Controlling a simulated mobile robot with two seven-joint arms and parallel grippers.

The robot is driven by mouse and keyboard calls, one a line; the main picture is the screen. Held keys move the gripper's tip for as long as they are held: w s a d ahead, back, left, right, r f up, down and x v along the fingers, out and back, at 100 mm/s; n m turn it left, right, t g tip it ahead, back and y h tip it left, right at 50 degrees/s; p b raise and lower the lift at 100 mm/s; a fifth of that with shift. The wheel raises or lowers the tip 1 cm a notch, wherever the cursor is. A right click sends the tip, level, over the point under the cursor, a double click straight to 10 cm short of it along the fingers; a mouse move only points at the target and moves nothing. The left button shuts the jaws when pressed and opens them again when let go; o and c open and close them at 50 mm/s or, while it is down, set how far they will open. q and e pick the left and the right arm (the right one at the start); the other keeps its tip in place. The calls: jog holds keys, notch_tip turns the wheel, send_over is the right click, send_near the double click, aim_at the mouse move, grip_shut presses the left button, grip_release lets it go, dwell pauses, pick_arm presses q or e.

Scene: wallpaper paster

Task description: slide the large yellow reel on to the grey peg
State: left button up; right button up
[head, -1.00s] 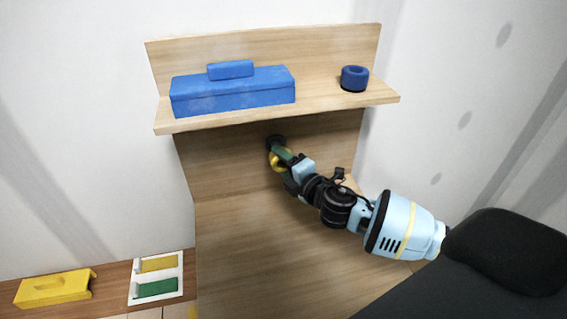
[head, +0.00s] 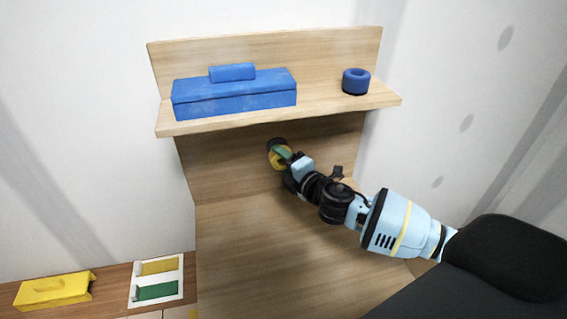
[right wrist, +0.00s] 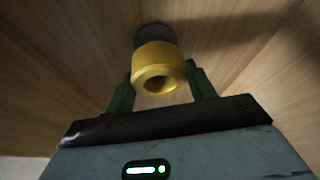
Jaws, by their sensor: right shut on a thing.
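The large yellow reel (head: 276,161) is at the upright wooden panel below the shelf. My right gripper (head: 286,156) is shut on it, with green fingers on either side. In the right wrist view the reel (right wrist: 153,58) is between the fingers, its round hole facing the camera. The dark grey peg (head: 275,142) is on the panel just behind the reel. It also shows in the right wrist view (right wrist: 154,32), where the reel overlaps it. I cannot tell whether the peg is inside the reel's bore. My left gripper is not in view.
The wooden shelf (head: 330,103) overhangs the peg, bearing a blue box (head: 235,95) and a blue ring (head: 356,82). At lower left are a yellow block (head: 54,290) and a white tray (head: 156,279) with yellow and green pieces. The panel below is clear.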

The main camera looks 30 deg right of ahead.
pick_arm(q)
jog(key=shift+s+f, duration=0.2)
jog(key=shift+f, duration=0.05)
pick_arm(e)
jog(key=shift+w+d, duration=0.2)
jog(key=shift+w, duration=0.5)
jog(key=shift+w+d, duration=0.15)
jog(key=shift+w, duration=0.5)
jog(key=o, duration=1.1)
jog(key=shift+c, duration=0.2)
jog(key=shift+o, duration=0.4)
jog(key=o, duration=0.3)
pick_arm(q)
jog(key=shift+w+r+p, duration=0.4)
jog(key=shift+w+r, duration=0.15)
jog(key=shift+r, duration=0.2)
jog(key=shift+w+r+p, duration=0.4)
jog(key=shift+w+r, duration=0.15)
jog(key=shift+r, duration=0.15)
pick_arm(e)
jog(key=shift+s+a, duration=0.3)
jog(key=shift+s, duration=0.85)
jog(key=shift+s+a, duration=0.3)
jog(key=shift+s, duration=0.8)
jog(key=shift+s+a, duration=0.3)
jog(key=shift+s, duration=0.85)
